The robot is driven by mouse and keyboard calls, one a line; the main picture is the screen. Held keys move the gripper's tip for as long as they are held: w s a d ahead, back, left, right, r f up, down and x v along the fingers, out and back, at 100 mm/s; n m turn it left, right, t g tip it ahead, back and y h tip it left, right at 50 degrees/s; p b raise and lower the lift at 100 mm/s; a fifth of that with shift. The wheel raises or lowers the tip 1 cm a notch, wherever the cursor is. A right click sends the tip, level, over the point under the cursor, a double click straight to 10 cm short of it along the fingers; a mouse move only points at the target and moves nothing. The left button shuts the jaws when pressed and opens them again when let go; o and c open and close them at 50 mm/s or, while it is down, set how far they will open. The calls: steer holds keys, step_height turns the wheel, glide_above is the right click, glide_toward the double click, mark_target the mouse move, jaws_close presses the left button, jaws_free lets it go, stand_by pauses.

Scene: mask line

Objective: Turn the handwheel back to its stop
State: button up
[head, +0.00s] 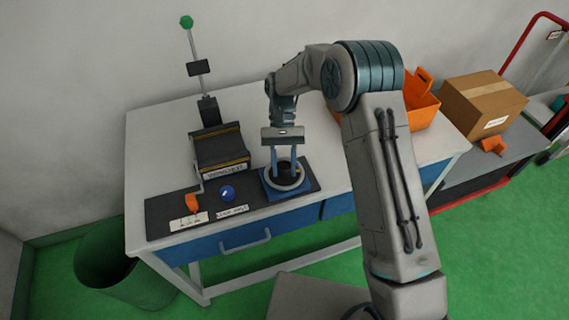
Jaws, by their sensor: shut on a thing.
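The handwheel (271,184) is a grey ring on a blue square base (270,195), at the right end of a dark panel on the workbench. My gripper (284,172) points down over it, with its two blue fingers reaching to the wheel. The fingers are shut on the handwheel. The wheel's hub is dark and partly hidden by the fingers. The stop and any angle mark on the wheel are too small to make out.
A green-topped post (194,60) rises behind. An orange bin (421,108) and a cardboard box (482,103) stand right. A green bin (119,272) is front left.

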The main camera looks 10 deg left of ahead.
steer(key=shift+n+h, duration=0.6)
steer(key=shift+n, duration=0.2)
steer(key=shift+t, duration=0.3)
steer(key=o, duration=1)
steer(key=shift+c, duration=0.2)
steer(key=shift+w, duration=0.1)
steer(key=p+v, duration=0.3)
steer(key=v, duration=1)
steer(key=shift+w+a+r, duration=0.2)
steer(key=shift+w+a, duration=0.05)
steer(key=shift+a, duration=0.05)
